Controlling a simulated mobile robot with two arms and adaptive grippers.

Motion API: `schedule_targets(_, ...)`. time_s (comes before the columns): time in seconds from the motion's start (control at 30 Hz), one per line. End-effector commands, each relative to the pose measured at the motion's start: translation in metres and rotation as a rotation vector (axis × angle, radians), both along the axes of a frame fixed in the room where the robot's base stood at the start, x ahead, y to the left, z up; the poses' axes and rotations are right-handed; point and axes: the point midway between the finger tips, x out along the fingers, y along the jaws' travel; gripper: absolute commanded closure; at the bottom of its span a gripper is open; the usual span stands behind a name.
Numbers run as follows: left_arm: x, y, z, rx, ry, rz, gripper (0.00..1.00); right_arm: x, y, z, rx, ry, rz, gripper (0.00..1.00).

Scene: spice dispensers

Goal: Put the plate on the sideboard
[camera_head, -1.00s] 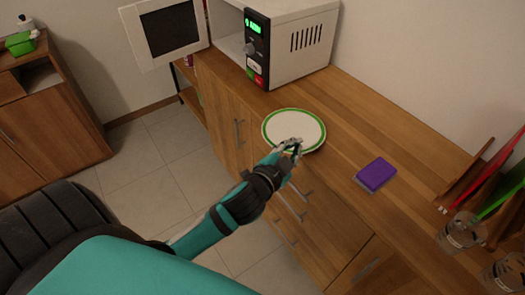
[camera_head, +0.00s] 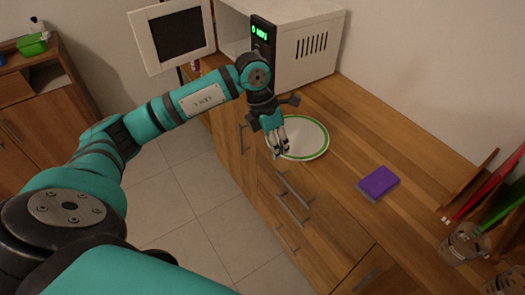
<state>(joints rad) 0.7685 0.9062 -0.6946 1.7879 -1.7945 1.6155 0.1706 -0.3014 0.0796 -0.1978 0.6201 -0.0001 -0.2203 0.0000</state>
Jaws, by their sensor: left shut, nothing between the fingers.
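The plate (camera_head: 312,136) is white with a green rim and lies flat on the wooden sideboard (camera_head: 345,110), near its front edge and in front of the microwave. My left gripper (camera_head: 279,153) points down at the plate's left side, its fingers overlapping the rim in the picture. It is shut and holds nothing. Whether its fingertips touch the plate cannot be told. Part of the plate's left side is hidden behind the gripper. My right gripper is not in view.
A white microwave (camera_head: 312,47) with its door (camera_head: 172,36) open stands behind the plate. A purple sponge (camera_head: 378,182) lies to the right. Drawer handles stick out from the front.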

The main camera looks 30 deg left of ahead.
Motion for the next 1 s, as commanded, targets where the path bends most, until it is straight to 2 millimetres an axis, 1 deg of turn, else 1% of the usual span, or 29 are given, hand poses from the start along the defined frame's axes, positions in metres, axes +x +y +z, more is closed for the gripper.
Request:
schedule_targets(0.03, 0.001, 0.029, 0.006, 0.100, 0.017, 0.024, 1.00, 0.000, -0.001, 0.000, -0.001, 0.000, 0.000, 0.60)
schedule_targets(0.1, -0.001, 0.058, 0.011, 0.199, 0.044, 0.053, 1.00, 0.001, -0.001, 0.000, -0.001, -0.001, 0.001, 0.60)
schedule_targets(0.2, -0.004, 0.079, 0.016, 0.274, 0.067, 0.077, 1.00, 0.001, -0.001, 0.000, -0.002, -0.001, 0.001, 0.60)
schedule_targets(0.23, -0.005, 0.082, 0.016, 0.284, 0.073, 0.080, 1.00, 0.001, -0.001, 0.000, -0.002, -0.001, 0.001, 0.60)
schedule_targets(0.37, -0.006, 0.084, 0.004, 0.293, 0.080, 0.083, 1.00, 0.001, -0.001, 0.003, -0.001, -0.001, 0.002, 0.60)
schedule_targets(0.47, -0.007, 0.083, -0.012, 0.291, 0.082, 0.082, 1.00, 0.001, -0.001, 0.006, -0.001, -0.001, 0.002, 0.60)
schedule_targets(0.8, -0.007, 0.082, -0.084, 0.288, 0.080, 0.080, 1.00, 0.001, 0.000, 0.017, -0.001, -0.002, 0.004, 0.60)
schedule_targets(0.9, 0.011, 0.074, -0.080, 0.284, 0.073, 0.082, 1.00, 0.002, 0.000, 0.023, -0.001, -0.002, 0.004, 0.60)
schedule_targets(1.0, 0.022, 0.070, -0.081, 0.285, 0.073, 0.082, 1.00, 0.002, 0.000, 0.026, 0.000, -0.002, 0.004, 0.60)
